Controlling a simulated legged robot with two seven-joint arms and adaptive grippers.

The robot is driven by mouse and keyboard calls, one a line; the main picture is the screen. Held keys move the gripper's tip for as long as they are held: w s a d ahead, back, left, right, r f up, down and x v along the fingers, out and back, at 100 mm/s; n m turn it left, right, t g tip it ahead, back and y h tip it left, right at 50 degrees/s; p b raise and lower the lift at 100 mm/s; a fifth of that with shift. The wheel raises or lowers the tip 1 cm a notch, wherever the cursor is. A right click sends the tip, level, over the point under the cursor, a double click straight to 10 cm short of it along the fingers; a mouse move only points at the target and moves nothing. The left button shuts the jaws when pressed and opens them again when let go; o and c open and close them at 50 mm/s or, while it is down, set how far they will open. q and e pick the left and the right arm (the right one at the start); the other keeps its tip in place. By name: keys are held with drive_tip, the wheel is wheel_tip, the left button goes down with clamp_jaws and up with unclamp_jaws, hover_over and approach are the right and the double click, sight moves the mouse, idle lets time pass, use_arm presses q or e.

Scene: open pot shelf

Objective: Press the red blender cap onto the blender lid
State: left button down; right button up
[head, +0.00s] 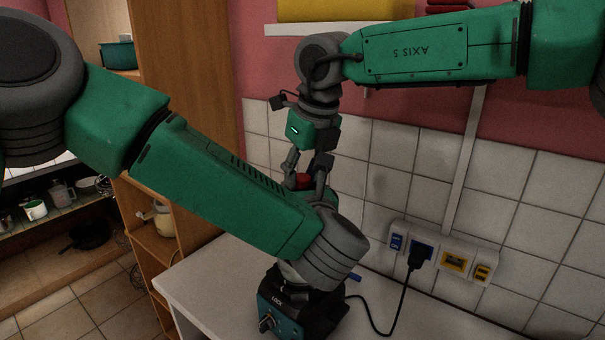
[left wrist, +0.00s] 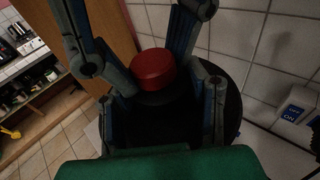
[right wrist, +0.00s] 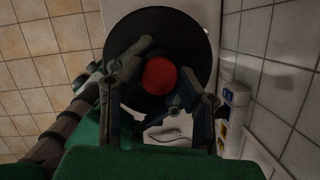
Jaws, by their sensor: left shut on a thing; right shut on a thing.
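The red blender cap (head: 303,181) is between the fingers of my right gripper (head: 305,178), which is shut on it. In the left wrist view the cap (left wrist: 153,70) is right above the dark blender lid (left wrist: 235,90). I cannot tell whether it is fully seated. In the right wrist view the cap (right wrist: 159,76) appears over the middle of the round lid (right wrist: 185,32). My left gripper (left wrist: 165,95) is shut at the lid, its fingers on either side of the dark middle part. In the head view my left forearm hides most of the lid and left gripper.
The blender base (head: 300,303) stands on the white table (head: 215,280), partly behind my left arm. A cable runs from a black plug (head: 418,256) in the wall socket strip. A wooden shelf (head: 150,225) stands at left. The table's right side is clear.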

drive_tip(key=shift+s+d+f, duration=0.1)
drive_tip(key=shift+f, duration=0.45)
drive_tip(key=shift+r, duration=0.4)
drive_tip(key=shift+c, duration=0.7)
drive_tip(key=shift+r, duration=0.5)
drive_tip(key=shift+f, duration=0.95)
idle(0.3)
drive_tip(key=shift+s+r+g, duration=0.1)
drive_tip(key=shift+r+g, duration=0.2)
drive_tip(key=shift+r, duration=0.1)
drive_tip(key=shift+c, duration=0.7)
drive_tip(key=shift+r, duration=0.25)
